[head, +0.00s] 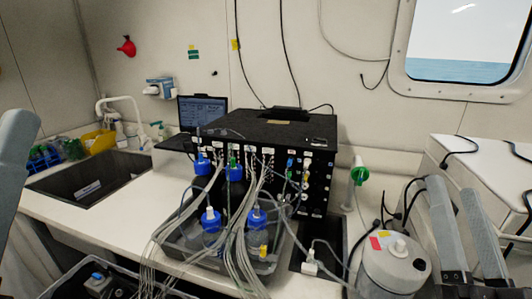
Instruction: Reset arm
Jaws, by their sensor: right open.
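My right gripper (453,188) is at the lower right of the head view. Its two grey fingers point up and stand apart, with nothing between them. It is in front of the white cabinet at the right and beside a round white container (392,262). At the left edge a grey part of my left arm (14,150) shows, cut off by the frame. Whether its jaws are open or shut cannot be seen.
A black instrument box (262,130) with many tubes stands on the white counter (140,205). Blue-capped bottles (210,220) stand in front in a grey tray. A sink (88,180) is at the left, a laptop (203,110) behind. Cables hang near my right gripper.

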